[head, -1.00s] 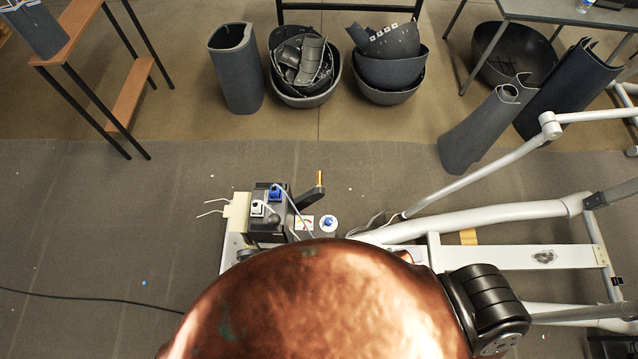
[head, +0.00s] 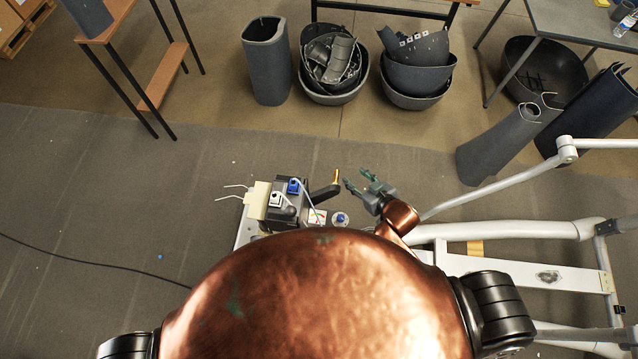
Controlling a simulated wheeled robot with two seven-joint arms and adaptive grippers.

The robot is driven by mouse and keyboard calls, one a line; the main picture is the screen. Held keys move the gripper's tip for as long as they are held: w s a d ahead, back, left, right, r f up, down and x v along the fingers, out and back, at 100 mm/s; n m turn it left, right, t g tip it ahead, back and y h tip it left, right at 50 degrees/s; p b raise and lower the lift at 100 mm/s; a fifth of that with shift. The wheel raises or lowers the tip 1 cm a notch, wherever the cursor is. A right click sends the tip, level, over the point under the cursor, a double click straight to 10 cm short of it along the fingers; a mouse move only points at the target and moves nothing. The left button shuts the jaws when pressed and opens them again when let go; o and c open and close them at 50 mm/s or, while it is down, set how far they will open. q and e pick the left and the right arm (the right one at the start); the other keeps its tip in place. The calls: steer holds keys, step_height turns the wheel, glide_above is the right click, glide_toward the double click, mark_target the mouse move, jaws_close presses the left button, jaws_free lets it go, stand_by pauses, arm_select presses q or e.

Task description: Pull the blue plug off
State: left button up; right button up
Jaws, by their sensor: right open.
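The blue plug (head: 293,186) sits on top of the dark control box (head: 289,213) of the elliptical, with a light cable running from it. A white plug (head: 275,199) sits beside it on the left. My right gripper (head: 358,181) is open and empty, to the right of the blue plug and apart from it, close to the upright brass-coloured pin on the black crank arm. My copper-coloured body hides the lower part of the machine. My left gripper is not in view.
The black crank arm with its brass pin (head: 337,176) stands between the plug and my right gripper. A white-and-blue round item (head: 340,218) lies below it. The white elliptical frame (head: 510,231) fills the right side. Grey floor lies open to the left.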

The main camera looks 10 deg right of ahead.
steer(key=w+a+r+n+t+y, duration=0.1)
steer(key=w+a+r+n+y, duration=0.15)
steer(key=a+r, duration=0.2)
steer(key=n+g+y, duration=0.6)
steer(key=n+y, duration=0.2)
steer(key=y, duration=0.3)
glide_toward(297, 182)
steer(key=x, duration=0.4)
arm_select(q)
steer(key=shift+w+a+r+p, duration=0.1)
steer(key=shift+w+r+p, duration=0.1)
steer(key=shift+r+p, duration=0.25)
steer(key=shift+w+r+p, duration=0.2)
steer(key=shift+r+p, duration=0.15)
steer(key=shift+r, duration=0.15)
arm_select(e)
steer(key=shift+m, duration=0.25)
steer(key=shift+x, duration=3.55)
steer(key=shift+s, duration=0.1)
steer(key=shift+c, duration=0.5)
jaws_close()
